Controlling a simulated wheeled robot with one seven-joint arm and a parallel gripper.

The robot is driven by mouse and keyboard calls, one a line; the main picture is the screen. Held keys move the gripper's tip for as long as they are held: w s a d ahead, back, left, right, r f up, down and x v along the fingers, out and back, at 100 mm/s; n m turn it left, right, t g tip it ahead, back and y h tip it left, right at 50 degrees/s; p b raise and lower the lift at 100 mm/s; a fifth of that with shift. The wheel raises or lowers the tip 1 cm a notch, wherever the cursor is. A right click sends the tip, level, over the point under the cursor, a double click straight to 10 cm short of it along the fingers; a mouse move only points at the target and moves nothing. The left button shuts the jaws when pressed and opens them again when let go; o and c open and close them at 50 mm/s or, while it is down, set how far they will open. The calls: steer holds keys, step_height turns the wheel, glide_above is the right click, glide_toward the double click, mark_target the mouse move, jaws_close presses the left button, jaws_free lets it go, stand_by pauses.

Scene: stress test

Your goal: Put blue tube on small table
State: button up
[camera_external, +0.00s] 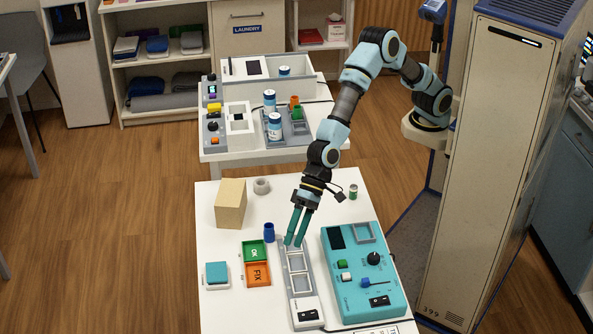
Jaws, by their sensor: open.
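A blue tube (269,233) stands upright on the near white table (221,313), just left of my gripper. My gripper (294,243) points down with its dark green fingers apart and nothing visible between them. The fingertips are over the far end of a long grey-white tray device (303,307), to the right of the tube and apart from it. A smaller white table (222,151) stands behind, carrying devices and blue-and-white canisters (275,128). Which table is meant by small table, I cannot tell.
A tan block (230,205), a grey ring (261,186), a small green can (353,191), green OK (254,251) and orange FIX (257,274) bins, a teal-lidded box (216,274) and a teal console (352,290) surround the tube. The near table's front left is clear.

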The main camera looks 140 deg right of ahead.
steer(key=s+d+n+g+p, duration=0.1)
steer(key=s+d+n+g, duration=0.2)
steer(key=d+n, duration=0.3)
steer(key=n+g+h, duration=0.2)
steer(key=n+g, duration=0.1)
steer(key=n, duration=0.3)
glide_toward(266, 239)
steer(key=shift+s+f+p, duration=0.15)
steer(key=shift+f+p, duration=0.45)
steer(key=shift+p, duration=0.35)
steer(key=shift+p+x, duration=1.1)
steer(key=shift+x, duration=1.85)
steer(key=shift+s+d, duration=0.1)
steer(key=shift+d, duration=0.1)
steer(key=shift+c, duration=0.3)
jaws_close()
